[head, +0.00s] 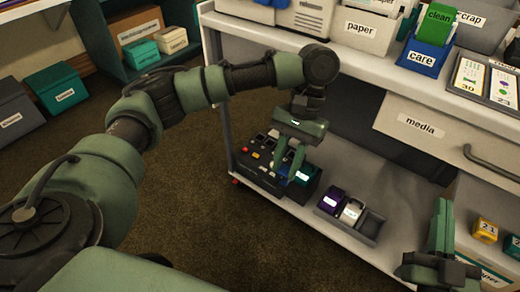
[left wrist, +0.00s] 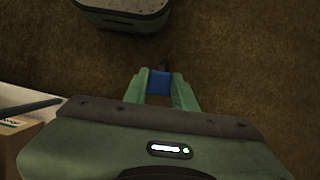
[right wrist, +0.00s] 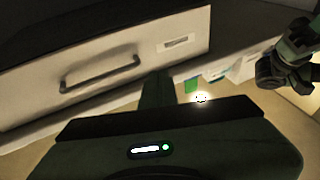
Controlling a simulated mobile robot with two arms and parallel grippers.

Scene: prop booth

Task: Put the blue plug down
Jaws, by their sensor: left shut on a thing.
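The blue plug is between the fingers of my left gripper (head: 289,164), which is shut on it. The blue plug (left wrist: 159,82) shows clearly between the fingertips in the left wrist view. In the head view the gripper hangs over the lower shelf, in front of a dark panel (head: 258,178) with coloured buttons; whether the plug touches anything there is unclear. My right gripper (head: 441,226) is at the lower right, its fingers together and empty. Its fingers also show as one dark block in the right wrist view (right wrist: 157,92).
A grey tray (head: 374,240) on the lower shelf holds a purple block (head: 331,200) and a white block (head: 350,212); its right compartment looks empty. A media drawer (head: 440,128) is above it. Yellow blocks are at the right. Bins and boxes line the upper shelf.

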